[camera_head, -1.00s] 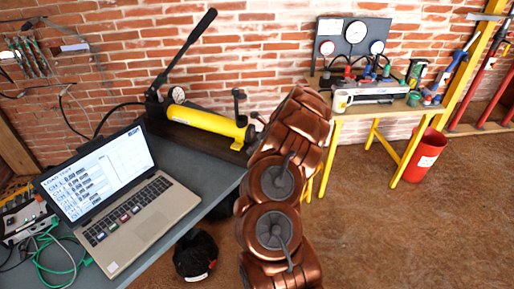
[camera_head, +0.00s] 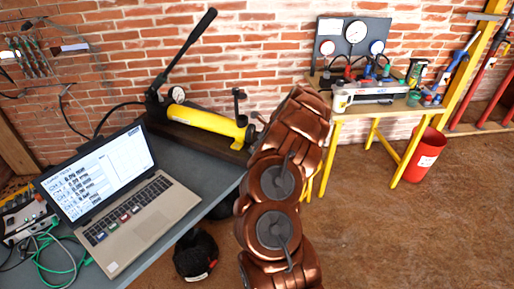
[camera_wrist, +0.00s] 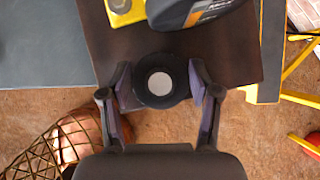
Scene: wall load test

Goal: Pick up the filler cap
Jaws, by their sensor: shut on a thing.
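The filler cap shows in the wrist view as a round dark cap (camera_wrist: 160,101) with a pale disc at its middle. My gripper (camera_wrist: 162,88) has one finger on each side of it and is shut on it. The cap appears over a dark brown board (camera_wrist: 235,65); whether it touches anything below cannot be told. In the head view my copper-coloured arm hides most of the gripper, and I cannot make out the cap there.
A yellow hand pump (camera_head: 205,121) with a long black lever lies on the grey table (camera_head: 215,176). A laptop (camera_head: 140,222) stands in front of it. A yellow-legged bench (camera_head: 345,116) with gauges stands at the right, beside a red bucket (camera_head: 426,155).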

